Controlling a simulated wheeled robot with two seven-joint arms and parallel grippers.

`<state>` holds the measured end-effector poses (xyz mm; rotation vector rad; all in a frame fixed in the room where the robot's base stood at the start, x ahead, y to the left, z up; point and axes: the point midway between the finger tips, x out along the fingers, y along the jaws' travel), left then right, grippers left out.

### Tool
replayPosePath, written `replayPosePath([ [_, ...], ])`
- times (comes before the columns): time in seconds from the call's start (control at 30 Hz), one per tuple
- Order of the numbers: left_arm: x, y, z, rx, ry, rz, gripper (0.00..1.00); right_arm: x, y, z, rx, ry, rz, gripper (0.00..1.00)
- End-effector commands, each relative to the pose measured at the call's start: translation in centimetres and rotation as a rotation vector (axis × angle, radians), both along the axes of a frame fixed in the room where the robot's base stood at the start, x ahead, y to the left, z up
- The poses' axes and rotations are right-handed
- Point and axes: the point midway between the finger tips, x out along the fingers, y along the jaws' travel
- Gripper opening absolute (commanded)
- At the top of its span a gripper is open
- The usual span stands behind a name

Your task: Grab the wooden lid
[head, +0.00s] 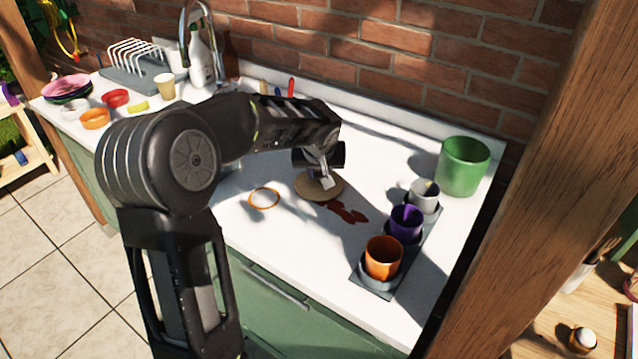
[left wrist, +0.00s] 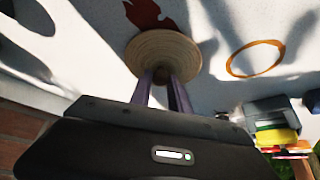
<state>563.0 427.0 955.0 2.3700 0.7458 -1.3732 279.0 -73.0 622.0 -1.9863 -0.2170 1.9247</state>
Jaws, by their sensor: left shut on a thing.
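The wooden lid (head: 309,189) is a round, light-brown disc over the white counter, near its middle. My left gripper (head: 326,181) reaches down onto it from above. In the left wrist view, the lid (left wrist: 185,47) shows as a ringed wooden disc, and the fingers of my left gripper (left wrist: 166,82) are shut on its centre. The gripped part is mostly hidden by the fingers. I cannot tell whether the lid touches the counter. My right gripper is not in view.
An orange ring (head: 264,198) lies left of the lid, and a dark red stain (head: 347,213) lies to its right. Orange (head: 383,258), purple (head: 406,223) and grey (head: 424,195) cups stand on a dark tray (head: 375,284). A green pot (head: 462,166) stands at the back right.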

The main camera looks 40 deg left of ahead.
Motion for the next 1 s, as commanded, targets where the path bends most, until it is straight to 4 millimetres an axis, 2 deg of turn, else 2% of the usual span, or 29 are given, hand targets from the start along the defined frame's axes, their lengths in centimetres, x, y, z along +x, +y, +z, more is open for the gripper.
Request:
replayPosePath([
  [0.33, 0.0, 0.0, 0.1, 0.001, -0.001, 0.000, 0.00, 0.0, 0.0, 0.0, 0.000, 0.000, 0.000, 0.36],
  [0.47, 0.1, 0.0, 0.7, 0.001, -0.002, 0.001, 0.00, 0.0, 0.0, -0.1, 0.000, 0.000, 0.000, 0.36],
  [0.57, 0.1, 0.0, 2.0, 0.001, -0.004, 0.000, 0.00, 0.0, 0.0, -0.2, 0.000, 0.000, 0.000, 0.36],
  [0.9, 0.1, 0.0, 8.3, 0.000, -0.005, 0.000, 0.00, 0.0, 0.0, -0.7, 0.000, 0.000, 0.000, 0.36],
  [1.0, 0.1, 0.0, 9.5, 0.002, -0.002, 0.000, 0.00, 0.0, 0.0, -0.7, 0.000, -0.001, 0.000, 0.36],
])
